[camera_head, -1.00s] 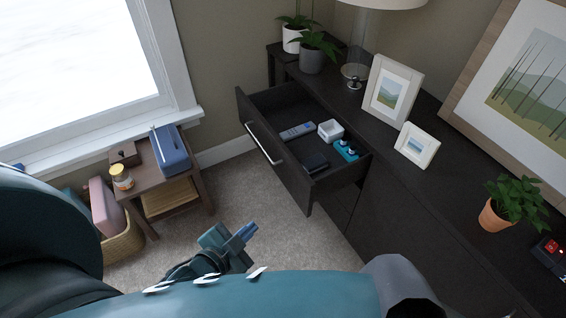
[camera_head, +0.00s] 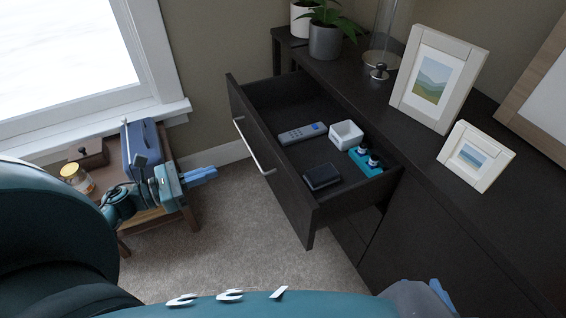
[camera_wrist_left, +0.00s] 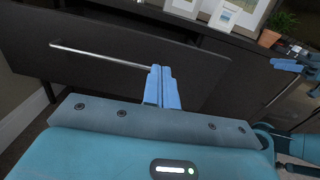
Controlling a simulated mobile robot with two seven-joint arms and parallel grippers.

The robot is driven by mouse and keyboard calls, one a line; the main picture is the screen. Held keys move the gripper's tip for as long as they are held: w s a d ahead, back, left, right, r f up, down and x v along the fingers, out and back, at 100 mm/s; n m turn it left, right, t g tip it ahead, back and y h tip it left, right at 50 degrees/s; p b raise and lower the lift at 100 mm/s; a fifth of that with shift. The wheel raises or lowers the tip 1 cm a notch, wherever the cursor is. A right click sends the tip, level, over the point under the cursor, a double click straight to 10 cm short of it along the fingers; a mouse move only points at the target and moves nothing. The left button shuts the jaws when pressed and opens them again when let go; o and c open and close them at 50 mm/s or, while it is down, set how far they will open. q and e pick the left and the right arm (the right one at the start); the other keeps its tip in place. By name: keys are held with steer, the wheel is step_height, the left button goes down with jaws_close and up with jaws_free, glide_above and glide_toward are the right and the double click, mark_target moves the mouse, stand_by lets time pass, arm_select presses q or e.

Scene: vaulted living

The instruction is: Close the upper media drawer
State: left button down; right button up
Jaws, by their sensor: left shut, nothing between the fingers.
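The upper media drawer (camera_head: 290,199) is dark wood and pulled well out of the cabinet (camera_head: 420,232). Its long silver handle (camera_head: 253,146) runs along the front. Inside are a grey remote (camera_head: 303,133), a white open box (camera_head: 346,134), a black box (camera_head: 322,177) and a teal tray (camera_head: 368,166) with small dark items. My left gripper (camera_head: 214,173) is shut and empty, left of the drawer front and apart from it in the head view. In the left wrist view its blue fingers (camera_wrist_left: 162,84) overlap the handle's right end (camera_wrist_left: 140,66); contact is unclear. My right gripper (camera_wrist_left: 284,64) shows at the right edge there.
A wooden side table (camera_head: 191,212) with a blue case (camera_head: 139,148) and a jar (camera_head: 76,177) stands at the left, under the window. Picture frames (camera_head: 436,78) and a potted plant (camera_head: 325,35) stand on the cabinet top. Carpet (camera_head: 235,235) lies clear before the drawer.

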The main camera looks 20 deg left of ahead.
mark_target(274, 153)
arm_select(q)
steer(key=x, duration=1.4)
steer(key=shift+w+f, duration=0.1)
steer(key=shift+f, duration=0.2)
arm_select(e)
steer(key=shift+w+f, duration=0.15)
steer(key=shift+f, duration=0.05)
